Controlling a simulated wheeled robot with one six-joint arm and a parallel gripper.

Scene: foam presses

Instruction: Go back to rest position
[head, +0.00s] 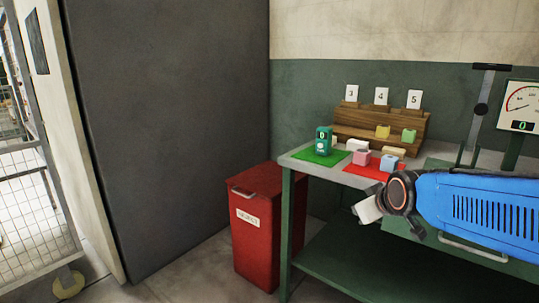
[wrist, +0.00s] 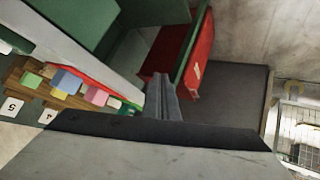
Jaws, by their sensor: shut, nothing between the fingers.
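My gripper (head: 366,208) hangs off the dark wrist of my blue arm in the head view, in front of the green workbench (head: 286,230). In the wrist view its grey fingers (wrist: 165,88) are together with nothing between them. Below and behind them are the red bin (wrist: 200,55) and the bench's pale edge (wrist: 85,45). My gripper looks clear of the foam blocks: a pink block (head: 362,157) and a blue block (head: 390,163) at the red mat (head: 362,170), a yellow block (head: 383,132) and a green block (head: 408,136) at the wooden rack (head: 350,118).
The red bin (head: 262,222) stands left of the bench. A green counter device (head: 323,141) is on a green mat (head: 312,156). A lever (head: 481,110) and a dial gauge (head: 521,106) stand at right. A grey panel (head: 170,120) and mesh fence (head: 35,195) are left.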

